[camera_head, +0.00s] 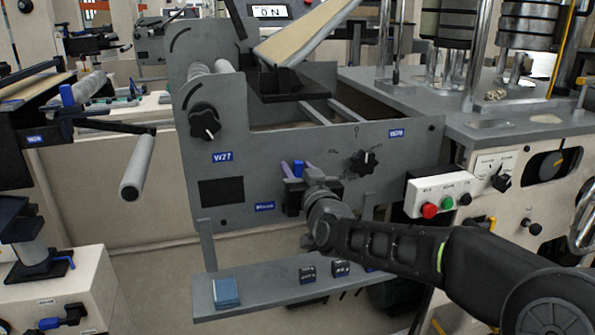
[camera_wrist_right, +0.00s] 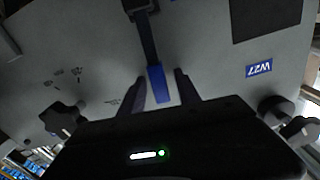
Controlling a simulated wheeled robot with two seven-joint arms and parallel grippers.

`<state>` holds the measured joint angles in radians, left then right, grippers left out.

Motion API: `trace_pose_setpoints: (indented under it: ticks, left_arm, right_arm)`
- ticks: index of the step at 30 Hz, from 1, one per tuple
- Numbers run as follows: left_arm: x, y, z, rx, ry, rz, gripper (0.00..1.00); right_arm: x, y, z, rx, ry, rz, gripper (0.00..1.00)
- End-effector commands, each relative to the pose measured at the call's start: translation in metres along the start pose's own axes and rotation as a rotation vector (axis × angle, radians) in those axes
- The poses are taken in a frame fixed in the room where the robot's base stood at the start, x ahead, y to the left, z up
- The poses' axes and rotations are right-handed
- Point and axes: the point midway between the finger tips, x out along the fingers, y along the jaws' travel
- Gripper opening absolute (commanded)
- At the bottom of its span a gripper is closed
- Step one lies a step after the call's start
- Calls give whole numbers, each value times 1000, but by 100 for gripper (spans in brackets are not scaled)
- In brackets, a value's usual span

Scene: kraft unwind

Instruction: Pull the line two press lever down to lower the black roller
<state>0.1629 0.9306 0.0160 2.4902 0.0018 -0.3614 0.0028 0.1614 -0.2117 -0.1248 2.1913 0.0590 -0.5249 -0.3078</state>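A black lever (camera_wrist_right: 145,38) with a blue tip (camera_wrist_right: 157,85) is mounted on the grey panel marked W27. In the head view its blue tip (camera_head: 298,169) shows at my right gripper (camera_head: 297,171). My right gripper (camera_wrist_right: 160,90) is open, with one finger on each side of the blue tip and a visible gap at each side. In the head view my wrist hides part of the lever's black mount (camera_head: 293,204). I cannot make out which line this lever belongs to, and I cannot identify the black roller. My left gripper is not in view.
Black star knobs (camera_head: 204,124) and (camera_head: 364,162) stick out from the panel (camera_head: 270,140). A grey shelf (camera_head: 262,292) with a blue block (camera_head: 226,291) lies below. A white button box (camera_head: 440,195) is to the right. A crank handle (camera_head: 137,168) juts out at the left.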

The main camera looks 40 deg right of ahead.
Motion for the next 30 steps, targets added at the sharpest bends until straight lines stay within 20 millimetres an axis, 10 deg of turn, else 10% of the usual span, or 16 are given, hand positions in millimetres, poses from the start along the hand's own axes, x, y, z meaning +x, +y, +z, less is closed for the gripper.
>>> trace_pose_setpoints:
  ticks: [14,30]
  left_arm:
    - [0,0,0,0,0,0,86]
    - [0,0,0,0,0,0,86]
  right_arm:
    - [0,0,0,0,0,0,0]
    - [0,0,0,-1,0,-1,0]
